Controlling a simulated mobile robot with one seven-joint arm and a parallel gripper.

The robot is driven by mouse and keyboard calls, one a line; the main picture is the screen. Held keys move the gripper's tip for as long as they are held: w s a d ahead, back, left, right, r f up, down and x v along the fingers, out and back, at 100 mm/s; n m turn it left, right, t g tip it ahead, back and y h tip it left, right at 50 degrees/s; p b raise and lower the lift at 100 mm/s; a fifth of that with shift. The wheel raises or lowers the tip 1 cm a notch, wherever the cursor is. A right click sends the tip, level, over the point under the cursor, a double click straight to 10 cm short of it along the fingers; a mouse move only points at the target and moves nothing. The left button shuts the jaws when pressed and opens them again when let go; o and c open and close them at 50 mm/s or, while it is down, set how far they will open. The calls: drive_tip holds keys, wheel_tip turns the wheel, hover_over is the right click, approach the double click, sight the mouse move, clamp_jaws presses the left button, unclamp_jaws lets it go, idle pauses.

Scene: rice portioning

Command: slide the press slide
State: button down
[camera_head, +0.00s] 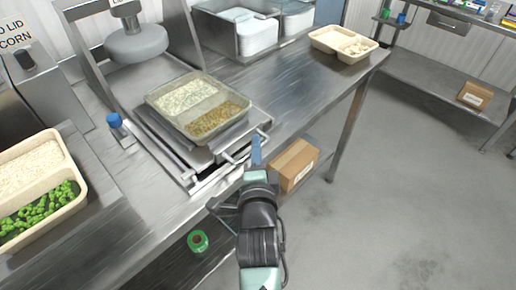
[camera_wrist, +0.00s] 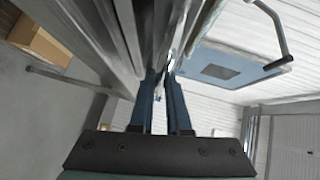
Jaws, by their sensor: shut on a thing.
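The press slide (camera_head: 199,158) is a flat metal carriage under the press at the table's front edge, with a bar handle (camera_head: 265,134) facing the aisle. A beige two-part tray (camera_head: 187,128) sits on the slide, with pale rice in one half and brown-green food in the other. My gripper (camera_head: 256,146) is at the handle, its blue fingers close together. In the wrist view my gripper (camera_wrist: 161,76) is shut on a thin metal part, apparently the handle. The exact contact is partly hidden by the fingers.
The round press head (camera_head: 138,42) hangs behind the tray. A rice and green vegetable tray (camera_head: 77,203) is at the left; an open tray (camera_head: 327,42) is at the table's far end. A cardboard box (camera_head: 294,165) sits on the lower shelf. Floor at the right is clear.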

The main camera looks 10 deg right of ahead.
drive_tip(key=shift+s+d+f, duration=0.15)
drive_tip(key=shift+d+f, duration=0.05)
drive_tip(key=c, duration=0.9)
unclamp_jaws()
drive_tip(key=shift+s+r, duration=0.1)
drive_tip(key=shift+a, duration=0.1)
drive_tip(key=v, duration=1.2)
drive_tip(key=shift+s+a+r+b, duration=0.1)
drive_tip(key=shift+s+b, duration=0.2)
drive_tip(key=shift+s, duration=0.1)
